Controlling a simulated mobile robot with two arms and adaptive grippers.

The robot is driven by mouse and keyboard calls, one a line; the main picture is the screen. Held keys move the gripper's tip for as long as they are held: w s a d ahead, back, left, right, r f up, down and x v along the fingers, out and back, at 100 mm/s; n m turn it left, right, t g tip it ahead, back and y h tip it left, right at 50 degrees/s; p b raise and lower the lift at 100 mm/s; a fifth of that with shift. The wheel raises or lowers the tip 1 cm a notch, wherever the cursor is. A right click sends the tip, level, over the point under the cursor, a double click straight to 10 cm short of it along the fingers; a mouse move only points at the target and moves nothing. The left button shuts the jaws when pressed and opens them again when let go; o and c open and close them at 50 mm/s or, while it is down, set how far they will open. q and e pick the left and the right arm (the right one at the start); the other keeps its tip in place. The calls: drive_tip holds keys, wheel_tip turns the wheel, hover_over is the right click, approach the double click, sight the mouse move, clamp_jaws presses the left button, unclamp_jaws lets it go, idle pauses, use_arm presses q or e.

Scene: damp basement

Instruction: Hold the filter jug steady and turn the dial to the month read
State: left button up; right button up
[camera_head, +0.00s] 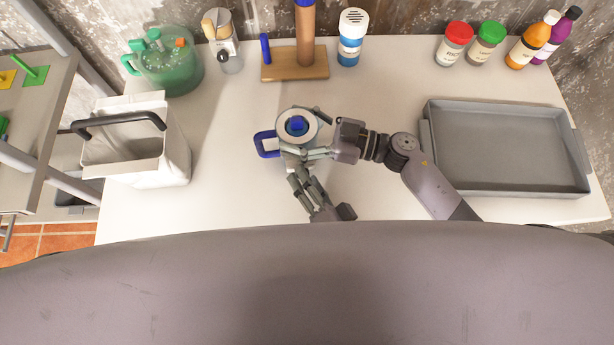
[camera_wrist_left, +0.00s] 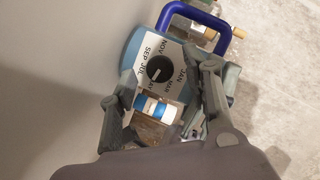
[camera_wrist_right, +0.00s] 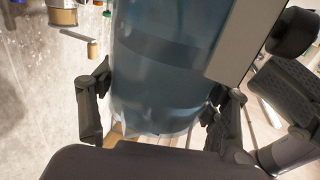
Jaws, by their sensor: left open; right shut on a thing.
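The filter jug (camera_head: 284,116) stands on the white table, with a round pale lid, a blue centre and a blue handle (camera_head: 265,145) on its left. My right gripper (camera_head: 308,154) is shut on the jug; in the right wrist view its fingers flank the translucent blue body (camera_wrist_right: 165,70). My left gripper (camera_head: 302,183) is open and empty in front of the jug. In the left wrist view, the black dial (camera_wrist_left: 160,70) sits on a white face with month labels, between and beyond my left fingers (camera_wrist_left: 165,105). Its pale pointer faces lower left, near JUL and MAY; which one is unclear.
A grey tray (camera_head: 510,188) lies on the right and a white bin with a black handle (camera_head: 120,120) on the left.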

use_arm(q)
drive_tip(key=v, duration=0.6)
drive_tip(key=shift+s+d, duration=0.1)
drive_tip(key=shift+s, duration=0.2)
use_arm(e)
drive_tip(key=o, duration=1.6)
drive_tip(key=shift+o, duration=0.2)
